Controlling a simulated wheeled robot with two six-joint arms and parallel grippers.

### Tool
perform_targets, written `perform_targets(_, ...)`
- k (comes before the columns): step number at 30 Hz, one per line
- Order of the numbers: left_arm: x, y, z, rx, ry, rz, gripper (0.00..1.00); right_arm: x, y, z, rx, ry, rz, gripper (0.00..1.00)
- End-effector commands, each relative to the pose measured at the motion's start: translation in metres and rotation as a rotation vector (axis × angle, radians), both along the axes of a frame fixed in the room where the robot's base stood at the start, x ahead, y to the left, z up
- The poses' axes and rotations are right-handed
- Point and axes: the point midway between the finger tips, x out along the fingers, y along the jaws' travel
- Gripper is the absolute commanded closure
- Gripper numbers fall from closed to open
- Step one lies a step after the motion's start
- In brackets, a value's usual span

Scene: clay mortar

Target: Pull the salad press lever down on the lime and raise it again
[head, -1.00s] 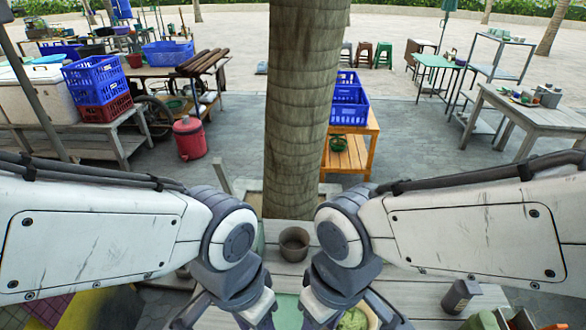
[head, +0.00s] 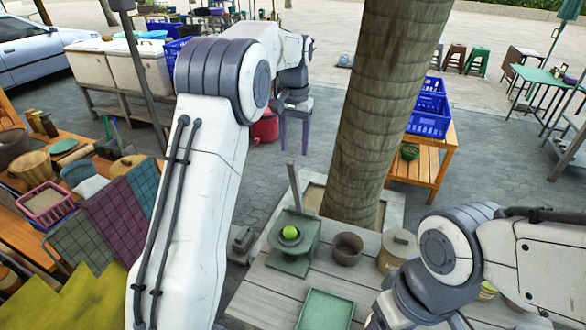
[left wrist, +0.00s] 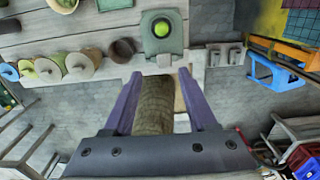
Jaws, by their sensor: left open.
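The green salad press (head: 302,262) stands on the grey plank table, and the bright green lime (head: 290,232) sits in its cup. Its pale lever (head: 294,187) stands up, tilted slightly, behind the lime. In the left wrist view the press (left wrist: 152,45) and lime (left wrist: 162,28) show at the top, beyond the fingertips. My left gripper (head: 295,146) is open and empty, pointing down, above and beyond the lever's top in the head view. Its purple fingers (left wrist: 160,73) are spread in the left wrist view. My right arm is at lower right, its gripper outside the frame.
A dark clay bowl (head: 347,249) and a lidded pot (head: 397,250) stand right of the press. A green tray (head: 326,312) lies in front. The palm trunk (head: 385,100) rises close behind the table. A crowded stall (head: 60,200) is at left.

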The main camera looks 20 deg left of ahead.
Motion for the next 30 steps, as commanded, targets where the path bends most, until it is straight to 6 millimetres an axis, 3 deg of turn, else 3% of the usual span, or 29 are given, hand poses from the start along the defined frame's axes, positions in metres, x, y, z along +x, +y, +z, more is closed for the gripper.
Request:
perform_targets(5,0.004,0.008,-0.012,0.001,0.005,0.012,0.43,0.000,0.000,0.004,0.000,0.000,0.000,0.35)
perform_targets(19,0.004,0.007,-0.090,0.001,0.004,0.010,0.43,0.000,0.000,0.027,0.000,0.000,0.004,0.35)
perform_targets(30,0.004,0.006,-0.105,0.001,-0.001,0.010,0.43,0.000,0.000,0.029,0.000,0.000,0.005,0.35)
